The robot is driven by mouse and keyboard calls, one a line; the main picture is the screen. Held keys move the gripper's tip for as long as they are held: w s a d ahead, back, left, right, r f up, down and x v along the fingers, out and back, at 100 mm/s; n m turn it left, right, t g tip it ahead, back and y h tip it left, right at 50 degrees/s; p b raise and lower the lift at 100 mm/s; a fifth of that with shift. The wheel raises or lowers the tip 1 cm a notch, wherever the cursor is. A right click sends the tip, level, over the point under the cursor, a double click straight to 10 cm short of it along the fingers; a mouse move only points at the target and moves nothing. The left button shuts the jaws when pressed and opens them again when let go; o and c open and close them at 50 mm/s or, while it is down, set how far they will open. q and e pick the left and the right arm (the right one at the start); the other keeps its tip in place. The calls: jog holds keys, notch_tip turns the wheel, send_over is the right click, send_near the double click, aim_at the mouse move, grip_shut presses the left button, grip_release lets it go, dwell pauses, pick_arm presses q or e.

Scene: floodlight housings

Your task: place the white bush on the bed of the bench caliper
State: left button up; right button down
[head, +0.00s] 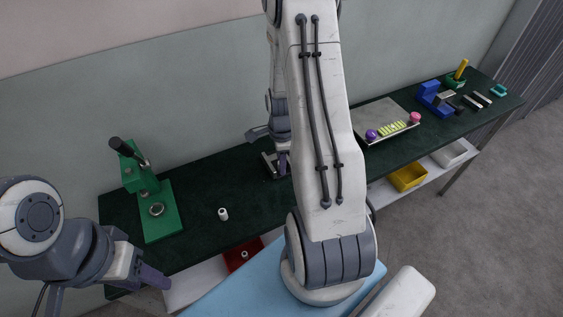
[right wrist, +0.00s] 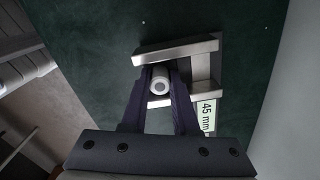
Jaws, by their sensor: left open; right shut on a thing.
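The bench caliper shows in the right wrist view (right wrist: 203,68) as a metal frame with two parallel jaws and a display reading 45 mm. In the head view the caliper (head: 268,165) is partly hidden behind my right arm. My right gripper (right wrist: 160,82) is shut on a white bush (right wrist: 160,73), a short ring seen end-on between the caliper's jaws. Whether it touches the bed cannot be told. My right gripper also shows small in the head view (head: 283,163). My left gripper (head: 155,279) is open and empty by the bench's front left edge.
A second white cylinder (head: 223,214) stands on the dark green bench. A green press (head: 160,210) stands at the left. A grey plate (head: 376,118) with small coloured parts and a blue vise (head: 433,99) are at the right. The bench between press and caliper is mostly clear.

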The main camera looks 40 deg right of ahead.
jog(key=c, duration=0.7)
grip_release()
notch_tip(320, 180, up, 12)
jog(key=s+a+r+n, duration=0.2)
jog(key=a+r+n, duration=0.1)
jog(key=a+n, duration=0.6)
jog(key=s+a+r+n, duration=0.1)
jog(key=a+r+n, duration=0.2)
jog(key=a+n, duration=0.65)
jog(key=s+a+n, duration=0.4)
jog(key=s+a+r+n, duration=0.1)
jog(key=s+a+n, duration=0.3)
jog(key=s, duration=0.1)
jog(key=s+a+r+n+y, duration=0.1)
jog(key=s+a+n, duration=0.3)
jog(key=n, duration=0.1)
jog(key=shift+s+a, duration=0.15)
jog(key=shift+a, duration=0.05)
